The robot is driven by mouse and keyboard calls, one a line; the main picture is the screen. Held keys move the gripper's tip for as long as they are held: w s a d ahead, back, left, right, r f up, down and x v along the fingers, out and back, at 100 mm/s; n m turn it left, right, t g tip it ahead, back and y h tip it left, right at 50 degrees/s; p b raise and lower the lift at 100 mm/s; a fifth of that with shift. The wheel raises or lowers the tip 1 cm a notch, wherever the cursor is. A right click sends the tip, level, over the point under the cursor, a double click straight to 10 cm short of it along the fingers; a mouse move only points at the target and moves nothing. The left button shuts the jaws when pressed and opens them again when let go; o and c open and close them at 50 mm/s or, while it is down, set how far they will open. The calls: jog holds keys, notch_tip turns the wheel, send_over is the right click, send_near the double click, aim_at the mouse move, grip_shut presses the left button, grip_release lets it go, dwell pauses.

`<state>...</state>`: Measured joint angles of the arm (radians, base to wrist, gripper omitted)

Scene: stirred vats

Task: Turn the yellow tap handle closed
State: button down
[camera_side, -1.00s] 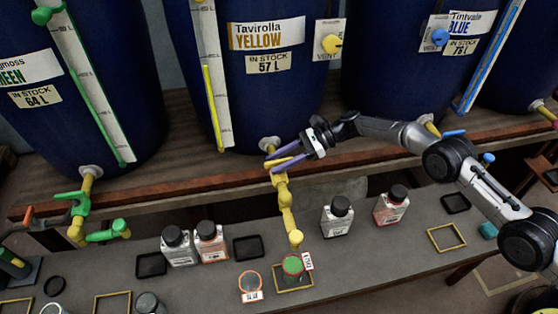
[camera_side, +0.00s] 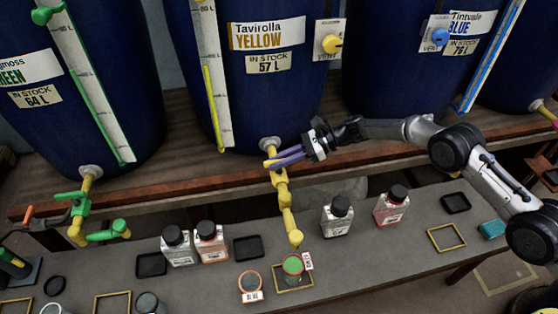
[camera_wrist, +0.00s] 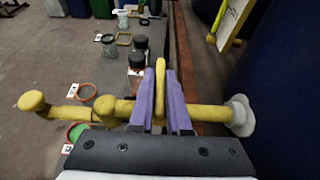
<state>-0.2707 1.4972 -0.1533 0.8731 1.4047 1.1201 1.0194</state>
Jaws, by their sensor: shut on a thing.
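The yellow tap (camera_side: 283,196) comes out of the base of the vat labelled Tavirolla YELLOW (camera_side: 270,80) and points down over the bench. In the wrist view its yellow handle (camera_wrist: 160,90) stands between the two purple fingers of my gripper (camera_wrist: 160,105), which are shut on it. In the side view my gripper (camera_side: 287,158) reaches the tap from the right, and its fingers hide most of the handle.
Black-capped bottles (camera_side: 209,240) stand on the bench, two left and two right of the tap. The green tap (camera_side: 100,233) is far left. The shelf edge (camera_side: 200,182) runs behind the tap.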

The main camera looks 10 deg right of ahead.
jog(key=c, duration=0.9)
grip_release()
jog(key=v, duration=1.4)
jog(key=shift+a, duration=0.1)
